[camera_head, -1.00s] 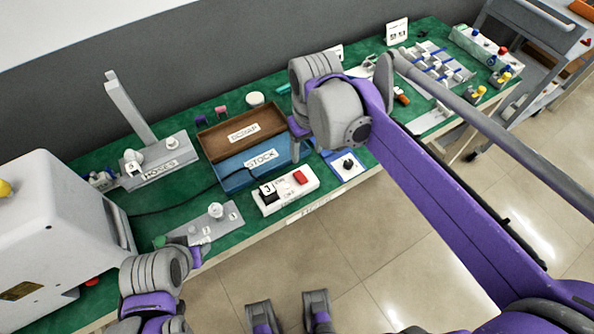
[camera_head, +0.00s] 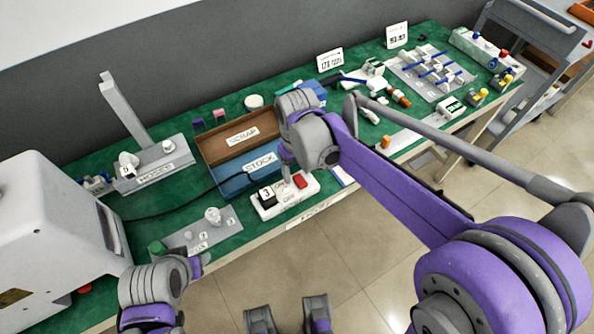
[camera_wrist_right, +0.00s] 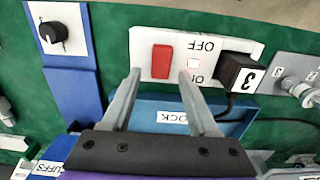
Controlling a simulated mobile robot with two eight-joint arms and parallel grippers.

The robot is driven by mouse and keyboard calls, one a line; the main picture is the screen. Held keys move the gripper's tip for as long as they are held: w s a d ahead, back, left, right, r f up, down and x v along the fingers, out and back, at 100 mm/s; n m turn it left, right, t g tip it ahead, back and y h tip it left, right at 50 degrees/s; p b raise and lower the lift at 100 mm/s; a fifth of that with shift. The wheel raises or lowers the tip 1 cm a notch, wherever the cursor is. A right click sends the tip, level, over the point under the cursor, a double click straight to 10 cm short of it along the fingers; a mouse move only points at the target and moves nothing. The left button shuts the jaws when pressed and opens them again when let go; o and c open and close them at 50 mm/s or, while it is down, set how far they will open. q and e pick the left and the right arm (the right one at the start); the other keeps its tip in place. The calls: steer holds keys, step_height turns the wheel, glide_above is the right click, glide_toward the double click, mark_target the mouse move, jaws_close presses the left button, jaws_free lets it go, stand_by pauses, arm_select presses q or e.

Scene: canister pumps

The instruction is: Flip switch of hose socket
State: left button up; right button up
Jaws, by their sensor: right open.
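The hose socket (camera_head: 268,211) is a white strip on the bench with a red switch (camera_head: 300,181) at one end and a black plug (camera_head: 267,194) marked 3 at the other. The wrist view shows the red switch (camera_wrist_right: 162,61), OFF and ON lettering and the black plug (camera_wrist_right: 236,70). My right gripper (camera_wrist_right: 160,74) is open and empty, its fingertips on either side of the switch in that view. Contact cannot be told. In the head view my right gripper (camera_head: 288,175) is over the strip. My left gripper (camera_head: 196,263) is low left, its fingers unclear.
Behind the strip are the blue STOCK tray (camera_head: 231,186) and the brown SCRAP tray (camera_head: 207,149). A black cable runs from the plug along the bench. A grey plate with a knob (camera_head: 212,216) lies left. A white panel with a black dial (camera_wrist_right: 57,30) is beside the strip.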

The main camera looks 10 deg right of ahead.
steer(key=shift+f, duration=0.15)
jaws_close()
arm_select(q)
steer(key=shift+r, duration=0.1)
steer(key=shift+r+p, duration=0.35)
steer(key=shift+p, duration=0.05)
arm_select(e)
steer(key=shift+s+d+r+t+y, duration=0.1)
steer(key=shift+s+r+t+y, duration=0.15)
steer(key=shift+t, duration=0.65)
arm_select(q)
steer(key=shift+r, duration=0.15)
arm_select(e)
steer(key=shift+s+t+y, duration=0.15)
steer(key=shift+t+y, duration=0.2)
steer(key=shift+t, duration=0.35)
jaws_free()
